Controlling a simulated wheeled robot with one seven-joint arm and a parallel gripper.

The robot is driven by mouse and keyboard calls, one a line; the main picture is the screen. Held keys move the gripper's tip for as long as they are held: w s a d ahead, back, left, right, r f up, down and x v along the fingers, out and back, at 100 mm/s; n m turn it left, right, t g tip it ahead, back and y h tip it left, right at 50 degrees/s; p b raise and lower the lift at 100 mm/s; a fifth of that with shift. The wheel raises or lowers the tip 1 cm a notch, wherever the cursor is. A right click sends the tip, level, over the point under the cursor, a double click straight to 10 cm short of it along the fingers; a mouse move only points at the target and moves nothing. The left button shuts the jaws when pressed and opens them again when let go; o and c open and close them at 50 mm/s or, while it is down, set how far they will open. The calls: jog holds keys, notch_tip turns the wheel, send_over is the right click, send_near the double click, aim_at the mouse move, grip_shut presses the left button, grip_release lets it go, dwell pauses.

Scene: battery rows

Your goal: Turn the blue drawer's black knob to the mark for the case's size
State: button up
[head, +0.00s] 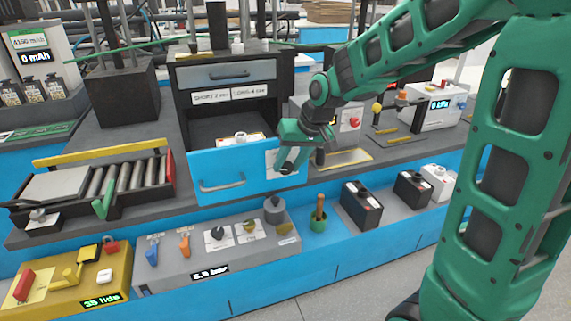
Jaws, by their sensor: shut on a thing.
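The blue drawer (222,181) is pulled out of the dark cabinet and has a grey handle at its left. A white plate (269,157) shows on the right of its front.
A grey control box (215,262) with knobs and a small display stands below the drawer. A roller tray (95,185) is at the left. A yellow panel (62,288) is at front left.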

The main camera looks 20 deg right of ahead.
jog(key=y, duration=0.1)
jog(key=d+y, duration=0.1)
jog(key=m+y, duration=0.1)
jog(key=y, duration=0.1)
jog(key=shift+d+f, duration=0.2)
jog(key=shift+f, duration=0.05)
jog(key=shift+d+f+m+t+y, duration=0.1)
jog(key=shift+m+t+y, duration=0.1)
jog(key=shift+y, duration=0.55)
jog(key=shift+d+f+m+t+y, duration=0.1)
jog(key=shift+m+y, duration=0.1)
jog(key=shift+y, duration=0.6)
jog(key=shift+f+m+t+y, duration=0.1)
jog(key=shift+m+y, duration=0.1)
jog(key=shift+y, duration=0.55)
jog(key=o, duration=1)
jog(key=shift+a, duration=0.1)
jog(key=shift+o, duration=0.2)
jog(key=v, duration=1)
jog(key=shift+d, duration=0.4)
